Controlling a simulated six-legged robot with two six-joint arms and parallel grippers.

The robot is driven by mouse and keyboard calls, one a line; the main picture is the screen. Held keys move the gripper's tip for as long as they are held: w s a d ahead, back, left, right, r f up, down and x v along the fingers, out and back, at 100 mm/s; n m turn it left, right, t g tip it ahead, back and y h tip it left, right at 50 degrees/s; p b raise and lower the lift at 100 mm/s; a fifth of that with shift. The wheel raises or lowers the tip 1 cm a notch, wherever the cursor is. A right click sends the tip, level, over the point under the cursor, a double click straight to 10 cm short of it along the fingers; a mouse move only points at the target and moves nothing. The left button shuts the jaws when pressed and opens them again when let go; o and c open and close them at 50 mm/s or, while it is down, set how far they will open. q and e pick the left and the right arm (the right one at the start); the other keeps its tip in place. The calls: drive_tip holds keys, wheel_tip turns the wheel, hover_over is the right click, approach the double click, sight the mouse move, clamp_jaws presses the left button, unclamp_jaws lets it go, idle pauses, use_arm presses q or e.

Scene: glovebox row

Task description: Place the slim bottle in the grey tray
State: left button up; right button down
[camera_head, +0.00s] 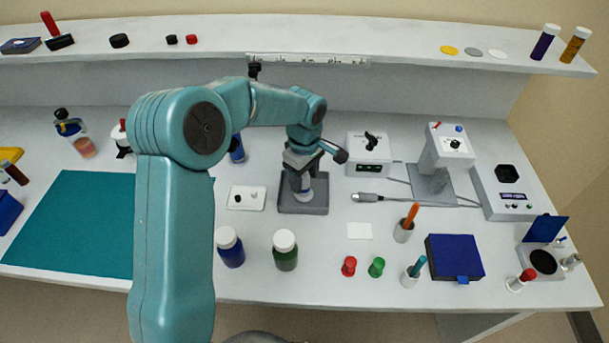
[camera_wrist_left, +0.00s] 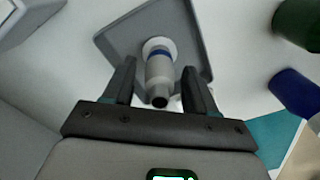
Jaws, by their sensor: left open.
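The slim bottle (camera_wrist_left: 159,72) is pale grey with a blue band and a dark tip, and its white end is on the floor of the grey tray (camera_wrist_left: 110,37). It appears to stand upright. In the head view the bottle (camera_head: 304,194) shows below my left gripper (camera_head: 302,176), and the grey tray (camera_head: 288,207) lies around it. In the wrist view my left gripper (camera_wrist_left: 158,85) is open, with one finger on each side of the bottle and a gap to each. My right gripper is not in view.
A blue bottle (camera_head: 230,250) and a green bottle (camera_head: 286,254) stand in front of the tray. A white plate (camera_head: 246,205) lies left of it, and a cable plug (camera_head: 366,197) to its right. A control box (camera_head: 367,158) stands behind right.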

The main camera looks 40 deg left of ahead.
use_arm(q)
wheel_tip(320, 180, up, 12)
drive_tip(key=shift+f, duration=0.1)
idle(0.5)
drive_tip(key=shift+s, duration=0.1)
